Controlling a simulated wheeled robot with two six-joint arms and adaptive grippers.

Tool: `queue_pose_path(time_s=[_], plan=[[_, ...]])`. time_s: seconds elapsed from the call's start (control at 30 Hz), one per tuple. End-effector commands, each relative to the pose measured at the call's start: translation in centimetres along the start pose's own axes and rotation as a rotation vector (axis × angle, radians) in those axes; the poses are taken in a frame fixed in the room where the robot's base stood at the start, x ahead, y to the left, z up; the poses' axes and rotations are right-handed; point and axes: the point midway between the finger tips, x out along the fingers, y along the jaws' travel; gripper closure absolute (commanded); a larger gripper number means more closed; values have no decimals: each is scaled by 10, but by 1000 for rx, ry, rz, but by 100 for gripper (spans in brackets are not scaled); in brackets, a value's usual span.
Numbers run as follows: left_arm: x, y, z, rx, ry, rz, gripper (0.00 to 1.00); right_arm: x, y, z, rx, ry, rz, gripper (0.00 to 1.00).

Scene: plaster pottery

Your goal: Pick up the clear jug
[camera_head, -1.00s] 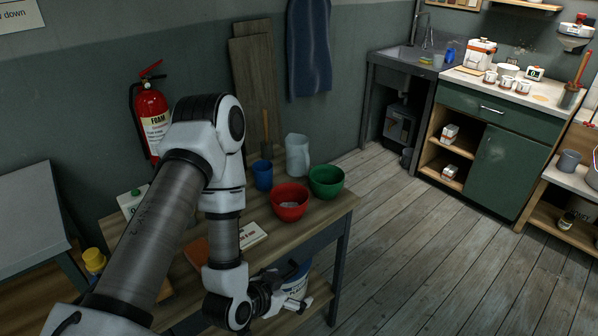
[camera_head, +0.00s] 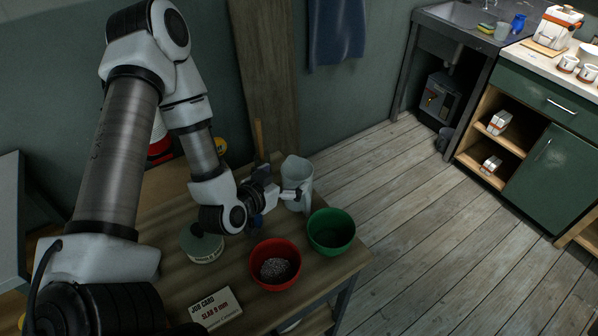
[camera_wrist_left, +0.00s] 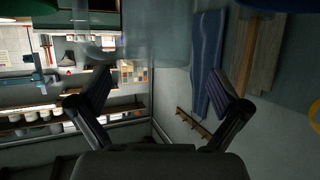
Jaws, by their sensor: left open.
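The clear jug (camera_head: 299,176) stands upright at the back of the wooden table, beside the green bowl. My left gripper (camera_head: 285,194) is at its left side, with a finger overlapping the jug in the head view. In the left wrist view the translucent jug (camera_wrist_left: 150,38) fills the top middle, and the two fingers of my open left gripper (camera_wrist_left: 160,85) are spread on either side below it. Nothing is held. Whether a finger touches the jug I cannot tell. My right gripper is not in view.
A green bowl (camera_head: 331,232) and a red bowl (camera_head: 275,265) with grey granules stand in front of the jug. A lidded pot (camera_head: 202,244) and a job card (camera_head: 215,310) lie further left and forward. A blue item (camera_head: 257,221) is mostly hidden behind my gripper.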

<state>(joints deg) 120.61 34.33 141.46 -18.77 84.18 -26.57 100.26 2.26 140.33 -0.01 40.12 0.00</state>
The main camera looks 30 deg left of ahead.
Motion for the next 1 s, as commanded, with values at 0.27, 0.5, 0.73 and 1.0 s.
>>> queue_pose_path(time_s=[0.27, 0.5, 0.73, 1.0], plan=[[40, -2, -5, 5, 1, 2, 0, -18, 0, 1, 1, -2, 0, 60], [68, -2, -1, 0, 0, 2, 0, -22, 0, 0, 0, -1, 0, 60], [68, -2, -1, -1, 0, 2, 32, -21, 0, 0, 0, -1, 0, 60], [68, -2, -1, 0, 1, 1, 87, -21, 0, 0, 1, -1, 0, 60]])
